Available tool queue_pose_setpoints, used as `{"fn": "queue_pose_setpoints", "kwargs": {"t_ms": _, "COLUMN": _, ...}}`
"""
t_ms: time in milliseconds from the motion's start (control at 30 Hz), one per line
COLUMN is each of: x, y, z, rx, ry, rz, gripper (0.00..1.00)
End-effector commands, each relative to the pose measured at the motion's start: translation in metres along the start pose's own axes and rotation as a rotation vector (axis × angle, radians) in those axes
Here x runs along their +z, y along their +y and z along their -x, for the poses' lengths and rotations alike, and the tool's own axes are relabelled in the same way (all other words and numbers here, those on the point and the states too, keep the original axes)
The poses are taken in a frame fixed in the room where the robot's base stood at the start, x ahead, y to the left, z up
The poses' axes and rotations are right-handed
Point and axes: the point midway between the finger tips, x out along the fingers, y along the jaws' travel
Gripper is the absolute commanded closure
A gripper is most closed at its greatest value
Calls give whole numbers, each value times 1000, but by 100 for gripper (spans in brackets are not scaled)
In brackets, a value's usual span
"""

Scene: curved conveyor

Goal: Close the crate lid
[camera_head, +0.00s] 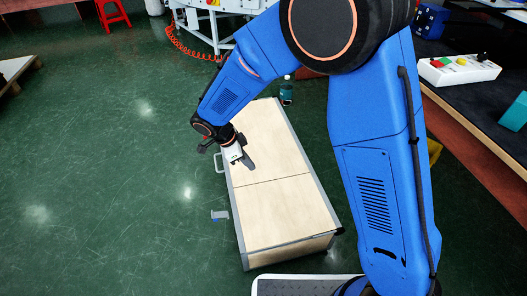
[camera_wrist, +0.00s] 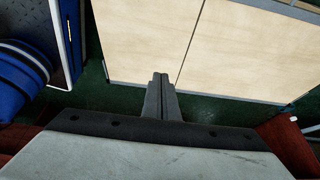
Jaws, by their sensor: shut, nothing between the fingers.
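The crate (camera_head: 290,251) is a long box of pale wood with grey metal edging, standing on the green floor in the head view. Its lid (camera_head: 285,205) is pale wood in two panels with a seam across the middle. The lid lies flat over the top, and no opening into the crate shows; I cannot tell whether its front edge is fully seated. The lid also fills the upper part of the wrist view (camera_wrist: 235,50). My gripper (camera_head: 248,164) is shut and empty, over the crate's left side near the seam. Its fingers show pressed together in the wrist view (camera_wrist: 160,80).
A grey handle (camera_head: 218,163) stands out on the crate's left side. A small grey object (camera_head: 220,215) lies on the floor left of the crate. A dark bottle (camera_head: 287,90) stands behind it. A workbench with a button box (camera_head: 460,70) is at right.

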Motion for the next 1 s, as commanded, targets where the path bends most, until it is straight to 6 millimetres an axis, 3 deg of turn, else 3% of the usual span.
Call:
{"fn": "queue_pose_setpoints", "kwargs": {"t_ms": 200, "x": 58, "y": -1, "z": -35, "rx": 3, "ry": 3, "rz": 4, "gripper": 100}}
{"fn": "queue_pose_setpoints", "kwargs": {"t_ms": 500, "x": 118, "y": -1, "z": -86, "rx": 2, "ry": 1, "rz": 3, "gripper": 100}}
{"fn": "queue_pose_setpoints", "kwargs": {"t_ms": 700, "x": 144, "y": -2, "z": -114, "rx": 1, "ry": 0, "rz": 1, "gripper": 100}}
{"fn": "queue_pose_setpoints", "kwargs": {"t_ms": 1000, "x": 162, "y": -1, "z": -138, "rx": 1, "ry": 0, "rz": 0, "gripper": 100}}
